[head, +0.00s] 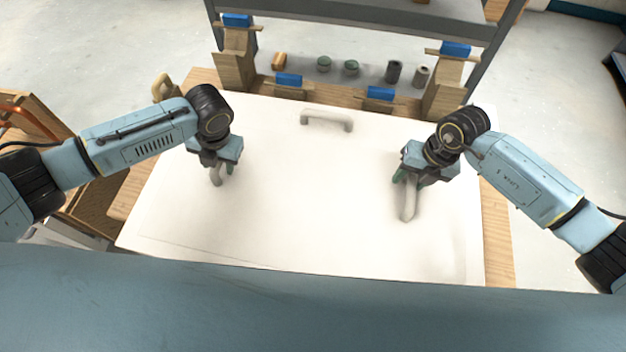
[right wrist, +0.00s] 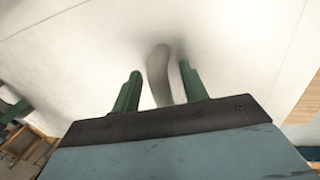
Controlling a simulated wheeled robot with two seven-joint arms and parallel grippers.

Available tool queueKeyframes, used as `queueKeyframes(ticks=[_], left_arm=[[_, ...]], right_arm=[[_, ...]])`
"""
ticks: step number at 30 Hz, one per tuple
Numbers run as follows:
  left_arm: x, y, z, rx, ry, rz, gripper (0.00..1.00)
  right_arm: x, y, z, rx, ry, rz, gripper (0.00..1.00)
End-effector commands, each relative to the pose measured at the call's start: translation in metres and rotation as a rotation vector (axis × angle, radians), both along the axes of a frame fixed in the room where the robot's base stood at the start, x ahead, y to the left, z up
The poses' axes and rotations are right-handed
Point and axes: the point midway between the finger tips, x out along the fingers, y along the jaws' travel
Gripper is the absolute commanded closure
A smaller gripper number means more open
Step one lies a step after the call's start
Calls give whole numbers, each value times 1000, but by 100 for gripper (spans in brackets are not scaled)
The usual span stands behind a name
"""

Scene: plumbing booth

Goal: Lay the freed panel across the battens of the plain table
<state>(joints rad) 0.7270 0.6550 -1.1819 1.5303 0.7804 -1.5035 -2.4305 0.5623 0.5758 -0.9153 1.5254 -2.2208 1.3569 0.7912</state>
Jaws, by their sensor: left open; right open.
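A large white panel (head: 300,190) lies flat on a wooden table (head: 497,235), whose edges show at both sides. It has a left handle (head: 217,178), a right handle (head: 408,207) and a far handle (head: 327,120). My left gripper (head: 215,168) is open at the left handle; its fingers are mostly hidden. My right gripper (head: 404,180) is open at the right handle. In the right wrist view, the right handle (right wrist: 159,75) stands between the two green fingers (right wrist: 160,88), with gaps on both sides. I cannot make out any battens.
Wooden posts (head: 236,62) and blue-topped blocks (head: 289,80) stand along the far edge. Behind them a grey frame (head: 490,65) holds several small cylinders (head: 393,72). A wooden rack (head: 28,130) stands at the left. Floor (head: 120,50) is clear at the far left.

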Motion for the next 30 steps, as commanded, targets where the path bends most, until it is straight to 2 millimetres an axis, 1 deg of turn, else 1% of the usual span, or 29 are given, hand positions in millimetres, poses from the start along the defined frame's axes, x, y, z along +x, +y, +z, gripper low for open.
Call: queueKeyframes(ticks=[2, 9, 12, 30], left_arm=[[0, 0, 0, 0, 0, 0, 57], [0, 0, 0, 0, 0, 0, 89], [0, 0, 0, 0, 0, 0, 100], [0, 0, 1, 0, 0, 1, 100]], right_arm=[[0, 0, 0, 0, 0, 0, 56], [0, 0, 0, 0, 0, 0, 88], [0, 0, 0, 0, 0, 0, 100], [1, 0, 1, 1, -3, 1, 100]])
